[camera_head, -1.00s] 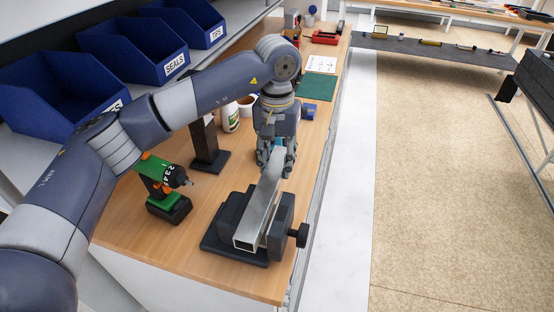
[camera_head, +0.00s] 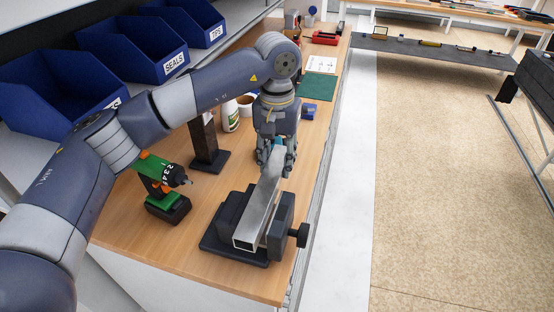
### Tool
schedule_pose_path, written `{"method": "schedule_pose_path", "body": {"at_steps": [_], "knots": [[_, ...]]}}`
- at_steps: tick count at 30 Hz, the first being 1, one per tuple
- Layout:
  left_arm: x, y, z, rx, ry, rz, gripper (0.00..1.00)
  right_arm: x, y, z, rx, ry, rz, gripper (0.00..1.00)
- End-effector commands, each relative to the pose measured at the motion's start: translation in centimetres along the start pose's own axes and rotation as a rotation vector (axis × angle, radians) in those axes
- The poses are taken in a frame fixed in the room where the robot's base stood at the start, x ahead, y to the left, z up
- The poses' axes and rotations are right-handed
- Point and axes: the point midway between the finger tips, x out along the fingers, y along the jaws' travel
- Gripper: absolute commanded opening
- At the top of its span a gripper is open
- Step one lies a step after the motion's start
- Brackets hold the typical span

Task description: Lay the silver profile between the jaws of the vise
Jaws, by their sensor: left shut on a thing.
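The silver profile (camera_head: 259,211) is a square hollow bar. It lies lengthwise between the jaws of the dark vise (camera_head: 225,237), its open end facing me at the front. My left gripper (camera_head: 277,160) points down at the profile's far end and is shut on it. The gripper's fingers partly hide that far end. Whether the profile rests on the vise's bed cannot be seen. The vise stands near the front of the wooden bench, its handle knob (camera_head: 299,236) on the right. My right gripper is not in view.
A green and black drill (camera_head: 165,190) stands left of the vise. Behind it are a dark post on a base (camera_head: 209,158) and a white bottle (camera_head: 230,117). A green mat (camera_head: 317,87) lies farther back. Blue bins (camera_head: 130,48) line the left shelf.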

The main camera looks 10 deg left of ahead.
Motion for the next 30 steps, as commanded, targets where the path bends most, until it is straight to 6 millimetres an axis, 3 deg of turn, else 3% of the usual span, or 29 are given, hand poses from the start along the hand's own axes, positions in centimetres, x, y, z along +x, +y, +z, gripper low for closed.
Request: {"method": "schedule_pose_path", "body": {"at_steps": [30], "knots": [[1.7, 0.0, 0.0, 0.0, 0.0, 0.0, 0.04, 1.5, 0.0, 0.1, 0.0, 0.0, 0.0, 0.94]]}}
